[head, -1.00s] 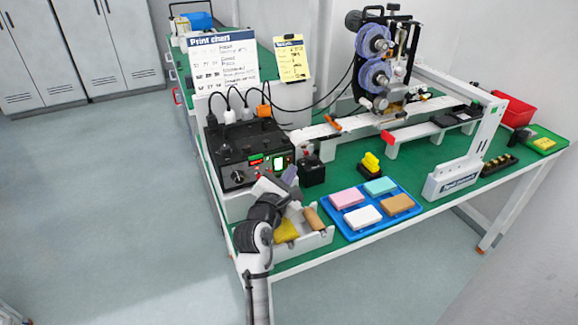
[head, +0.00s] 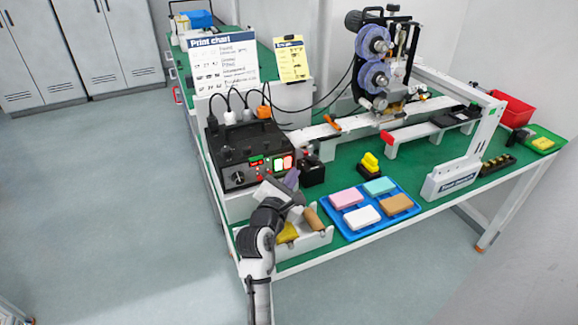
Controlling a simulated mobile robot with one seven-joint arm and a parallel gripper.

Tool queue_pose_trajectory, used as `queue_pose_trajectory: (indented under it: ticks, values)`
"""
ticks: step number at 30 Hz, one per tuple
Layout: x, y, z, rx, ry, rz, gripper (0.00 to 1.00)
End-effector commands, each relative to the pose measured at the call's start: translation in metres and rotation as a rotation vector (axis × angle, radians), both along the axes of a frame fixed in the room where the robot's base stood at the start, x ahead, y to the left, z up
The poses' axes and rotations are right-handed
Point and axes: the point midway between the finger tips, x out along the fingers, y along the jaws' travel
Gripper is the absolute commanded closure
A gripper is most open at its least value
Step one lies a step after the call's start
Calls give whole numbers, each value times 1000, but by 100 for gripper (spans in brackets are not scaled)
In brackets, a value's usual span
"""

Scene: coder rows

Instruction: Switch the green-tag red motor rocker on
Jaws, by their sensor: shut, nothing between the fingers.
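The red-lit rocker (head: 288,162) is at the right end of this panel, beside another lit rocker (head: 277,163). Tag colours and the exact rocker tilt are too small to tell. My gripper (head: 292,177) is just below and in front of the rockers, shut and empty. It appears apart from the panel. My wrist hides the lower front of the box.
A white bin (head: 318,241) with yellow and brown items is right beside my arm. A blue tray (head: 352,233) of coloured blocks lies to its right. Cables rise behind the box. A printing machine (head: 375,70) stands at the back. Floor at left is clear.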

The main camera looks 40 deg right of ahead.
Motion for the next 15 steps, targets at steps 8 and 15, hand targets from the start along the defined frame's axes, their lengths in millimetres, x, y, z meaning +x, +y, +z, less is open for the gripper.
queue_pose_trajectory:
  ticks: [8,15]
  values:
    - [-16,4,5,2,1,0,100]
    - [-39,9,9,1,2,-1,100]
